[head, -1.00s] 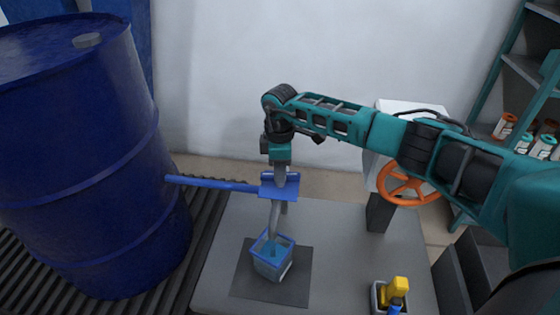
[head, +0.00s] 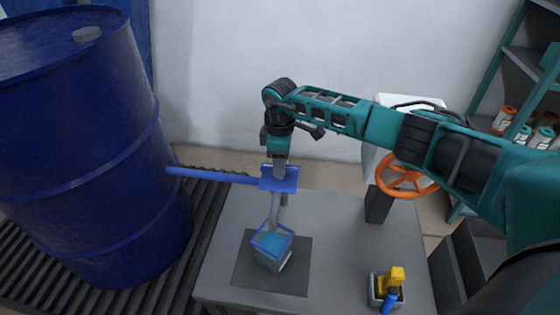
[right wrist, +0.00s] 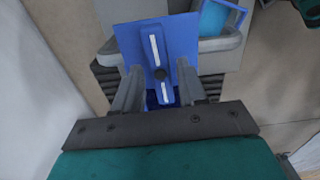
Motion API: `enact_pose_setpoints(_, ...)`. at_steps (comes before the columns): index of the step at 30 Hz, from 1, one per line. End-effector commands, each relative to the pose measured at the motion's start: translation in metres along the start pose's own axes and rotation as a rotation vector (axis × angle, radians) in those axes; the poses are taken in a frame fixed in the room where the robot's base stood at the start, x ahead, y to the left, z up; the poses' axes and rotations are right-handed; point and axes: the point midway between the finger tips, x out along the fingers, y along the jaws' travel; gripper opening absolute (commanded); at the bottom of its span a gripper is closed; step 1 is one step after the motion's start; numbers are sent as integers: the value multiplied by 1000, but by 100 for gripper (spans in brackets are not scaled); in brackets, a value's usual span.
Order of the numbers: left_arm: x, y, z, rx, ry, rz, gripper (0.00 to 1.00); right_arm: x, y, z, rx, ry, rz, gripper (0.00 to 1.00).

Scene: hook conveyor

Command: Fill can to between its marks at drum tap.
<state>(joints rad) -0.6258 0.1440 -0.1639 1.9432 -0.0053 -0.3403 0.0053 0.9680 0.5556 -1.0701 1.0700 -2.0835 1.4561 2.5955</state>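The blue drum (head: 85,150) stands at the left, with a blue pipe (head: 210,175) running from it to the tap. The tap's blue handle plate (head: 280,179) also shows in the right wrist view (right wrist: 140,45). My right gripper (head: 279,165) is on the handle, its fingers on both sides and their tips partly hidden. A grey, curved spout or stream (head: 274,212) reaches down to the can. The small can (head: 270,260) stands upright below, with bright blue liquid (head: 272,243) high inside. Its marks cannot be made out. My left gripper is not in view.
The can is on a dark mat (head: 245,274) on a grey table (head: 340,240). A small box with yellow and blue items (head: 393,282) sits at the table's right. An orange handwheel (head: 405,177) and a shelf with bottles (head: 520,60) are farther right.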

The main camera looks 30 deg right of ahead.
Motion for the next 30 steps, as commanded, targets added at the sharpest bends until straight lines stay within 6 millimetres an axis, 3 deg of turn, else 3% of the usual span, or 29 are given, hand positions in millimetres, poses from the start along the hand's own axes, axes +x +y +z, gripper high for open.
enact_pose_setpoints(9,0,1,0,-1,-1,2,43,-1,0,0,-1,1,0,49)
enact_pose_setpoints(13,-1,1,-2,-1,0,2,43,-11,0,-1,-1,3,2,49)
enact_pose_setpoints(24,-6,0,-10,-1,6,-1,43,-88,0,0,-2,3,3,49)
enact_pose_setpoints(30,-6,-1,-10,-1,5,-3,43,-119,0,0,0,1,2,49)
